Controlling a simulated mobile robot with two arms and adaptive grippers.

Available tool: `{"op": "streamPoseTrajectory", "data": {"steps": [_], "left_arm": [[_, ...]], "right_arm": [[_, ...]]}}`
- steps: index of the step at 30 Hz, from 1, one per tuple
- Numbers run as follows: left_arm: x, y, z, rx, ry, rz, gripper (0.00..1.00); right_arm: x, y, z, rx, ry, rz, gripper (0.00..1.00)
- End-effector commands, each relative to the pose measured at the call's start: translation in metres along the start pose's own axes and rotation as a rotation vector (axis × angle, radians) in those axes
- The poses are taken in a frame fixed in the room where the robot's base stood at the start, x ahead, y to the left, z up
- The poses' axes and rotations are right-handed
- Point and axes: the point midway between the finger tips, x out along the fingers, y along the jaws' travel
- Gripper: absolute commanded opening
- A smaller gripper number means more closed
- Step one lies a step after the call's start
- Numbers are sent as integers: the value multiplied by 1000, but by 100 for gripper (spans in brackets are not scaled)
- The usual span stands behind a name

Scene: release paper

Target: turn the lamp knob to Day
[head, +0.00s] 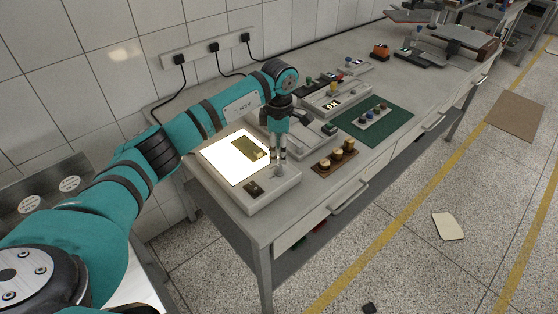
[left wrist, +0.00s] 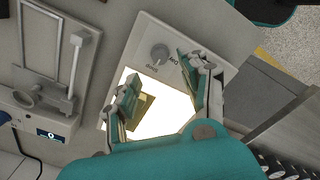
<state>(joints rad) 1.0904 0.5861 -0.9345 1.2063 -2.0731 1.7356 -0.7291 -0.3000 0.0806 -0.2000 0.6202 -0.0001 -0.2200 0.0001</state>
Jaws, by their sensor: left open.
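The lamp box (head: 262,198) is a pale unit with a bright glowing panel (head: 228,163) at the near left end of the bench. Its round grey knob (head: 278,172) sits at the right of the panel, just below my left gripper (head: 279,159). In the left wrist view the knob (left wrist: 160,52) lies beyond the open fingers (left wrist: 160,70), with nothing held between them. A "Day" label (left wrist: 174,62) and another, hard-to-read label (left wrist: 152,67) are beside the knob. The knob's pointer setting is too small to tell. My right gripper is out of view.
An olive-gold plate (head: 247,148) lies on the glowing panel. A brown block with several gold-topped stamps (head: 337,160) and a green mat (head: 385,122) are to the right. Control boxes stand behind. The bench's front edge is close to the lamp box.

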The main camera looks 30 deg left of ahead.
Motion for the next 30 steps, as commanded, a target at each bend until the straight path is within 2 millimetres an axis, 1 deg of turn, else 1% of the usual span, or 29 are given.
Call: {"op": "streamPoseTrajectory", "data": {"steps": [1,3,6,9,15,22,30], "left_arm": [[10,-1,0,-1,0,-5,45],[23,-1,0,-2,0,-4,45],[40,-1,0,0,0,-3,45],[52,0,0,-1,-1,-2,45],[62,0,0,-1,-2,0,45],[62,0,0,-1,-1,0,45],[62,0,0,-1,-1,0,10]], "right_arm": [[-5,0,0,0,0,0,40],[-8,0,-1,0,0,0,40],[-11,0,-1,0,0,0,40],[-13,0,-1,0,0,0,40],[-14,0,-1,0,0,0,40],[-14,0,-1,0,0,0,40],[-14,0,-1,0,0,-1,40]]}}
